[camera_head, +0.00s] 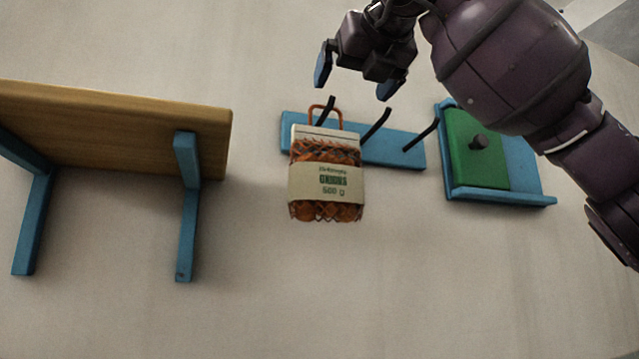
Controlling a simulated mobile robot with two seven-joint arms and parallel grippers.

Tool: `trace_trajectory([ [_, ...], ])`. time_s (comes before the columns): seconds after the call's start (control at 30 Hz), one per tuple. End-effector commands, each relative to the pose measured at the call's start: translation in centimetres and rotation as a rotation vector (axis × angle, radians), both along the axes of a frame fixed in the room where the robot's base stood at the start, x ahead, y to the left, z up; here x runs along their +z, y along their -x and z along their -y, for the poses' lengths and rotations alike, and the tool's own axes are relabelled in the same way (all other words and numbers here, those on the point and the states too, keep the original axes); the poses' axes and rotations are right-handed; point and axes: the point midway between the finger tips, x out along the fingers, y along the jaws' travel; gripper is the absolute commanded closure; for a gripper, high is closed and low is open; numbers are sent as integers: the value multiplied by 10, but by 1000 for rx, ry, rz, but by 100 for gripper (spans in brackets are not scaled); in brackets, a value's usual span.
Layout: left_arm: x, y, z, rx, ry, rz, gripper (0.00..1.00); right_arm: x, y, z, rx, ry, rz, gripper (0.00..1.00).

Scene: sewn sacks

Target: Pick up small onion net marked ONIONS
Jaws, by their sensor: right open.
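The small onion net (325,175) hangs by its orange loop handle from the left hook of a blue hook rail (390,153) on the wall. A pale label band around it reads ONIONS and 500 g, and orange netting shows above and below. My right gripper (354,88) is above the net and slightly to its right. Its two blue-tipped fingers are spread apart with nothing between them, and it does not touch the net or its handle. My left gripper is not in the view.
Two more dark hooks (376,124) stick out to the right of the net. A blue wall holder with a green knobbed panel (475,155) is further right. A wooden shelf (110,125) on blue brackets is at left. The wall below the net is clear.

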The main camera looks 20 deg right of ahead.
Motion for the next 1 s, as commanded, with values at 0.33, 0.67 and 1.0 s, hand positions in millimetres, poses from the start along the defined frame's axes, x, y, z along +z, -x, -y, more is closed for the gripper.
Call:
trace_trajectory([
  [0.33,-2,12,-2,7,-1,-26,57,-5,-42,-2,0,0,1,1],
  [0.67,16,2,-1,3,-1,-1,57,-5,-72,-10,1,1,0,1],
  [1.0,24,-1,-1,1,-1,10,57,-10,-97,-11,1,-1,1,1],
])
